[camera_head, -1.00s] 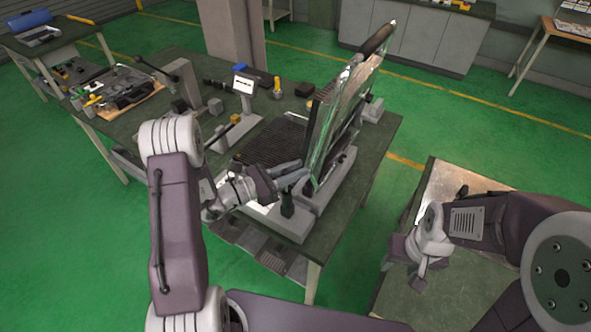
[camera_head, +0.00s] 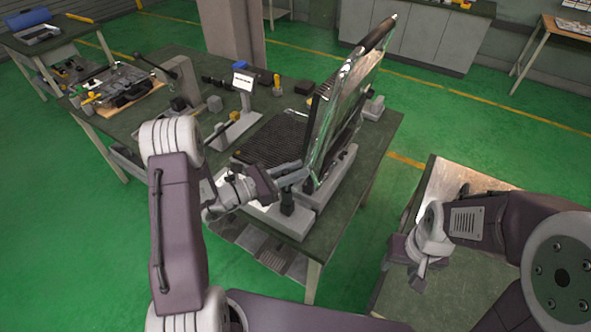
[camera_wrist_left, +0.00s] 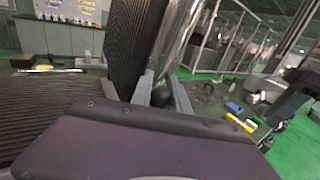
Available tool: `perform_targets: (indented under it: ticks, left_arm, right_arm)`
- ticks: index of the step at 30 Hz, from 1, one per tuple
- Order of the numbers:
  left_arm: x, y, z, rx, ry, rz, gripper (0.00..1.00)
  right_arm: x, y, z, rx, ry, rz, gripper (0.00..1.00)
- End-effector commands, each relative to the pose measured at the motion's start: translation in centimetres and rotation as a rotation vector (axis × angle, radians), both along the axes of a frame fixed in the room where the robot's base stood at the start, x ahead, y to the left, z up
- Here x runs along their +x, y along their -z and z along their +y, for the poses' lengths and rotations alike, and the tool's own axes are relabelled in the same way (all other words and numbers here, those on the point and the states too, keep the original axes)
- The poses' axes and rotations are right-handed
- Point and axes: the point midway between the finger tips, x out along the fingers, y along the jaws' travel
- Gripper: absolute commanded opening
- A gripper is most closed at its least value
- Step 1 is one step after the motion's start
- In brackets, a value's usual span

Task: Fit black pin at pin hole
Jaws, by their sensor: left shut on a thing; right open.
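My left gripper (camera_head: 292,174) is at the lower front corner of the upright, tilted heating panel (camera_head: 341,92). It is shut on a small dark rounded piece, which I take to be the black pin (camera_wrist_left: 160,97), seen between the fingers in the left wrist view. The fingers (camera_wrist_left: 162,92) point towards the panel's lower edge. The pin hole cannot be made out; the gripper and panel edge hide that area. I cannot tell whether the pin touches the panel. My right gripper (camera_head: 412,270) is open and empty over the right-hand table, well apart from the panel.
The panel stands on grey block supports (camera_head: 333,178) on the dark workbench (camera_head: 383,137). A ribbed black plate (camera_head: 272,140) lies to its left. A small display on a stand (camera_head: 243,84) and various tools are farther back. The metal-topped table (camera_head: 437,190) is at right.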

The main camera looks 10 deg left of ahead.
Motion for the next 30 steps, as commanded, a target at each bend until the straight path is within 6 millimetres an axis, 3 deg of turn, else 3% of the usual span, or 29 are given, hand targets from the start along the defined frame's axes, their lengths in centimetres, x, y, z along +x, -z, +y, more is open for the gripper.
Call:
perform_targets:
  ticks: [14,15,17,25,30]
  left_arm:
    - [0.0,1.3,0.0,0.000,0.000,0.000,0.00]
    - [0.0,1.2,0.0,0.000,0.000,0.000,0.32]
    - [0.0,1.2,0.0,0.001,0.000,0.001,0.46]
    - [-0.1,1.3,0.1,0.001,0.000,0.002,0.46]
    - [-1.2,1.4,1.7,0.002,-0.004,0.001,0.46]
  right_arm:
    - [0.0,1.1,0.0,0.000,0.000,0.000,0.49]
    - [0.0,1.0,0.0,0.000,0.000,0.000,0.49]
    - [0.0,1.0,0.0,0.000,0.000,0.000,0.49]
    - [0.0,1.0,0.0,0.000,0.000,0.000,0.49]
    - [0.0,1.6,0.0,0.000,0.000,0.000,0.49]
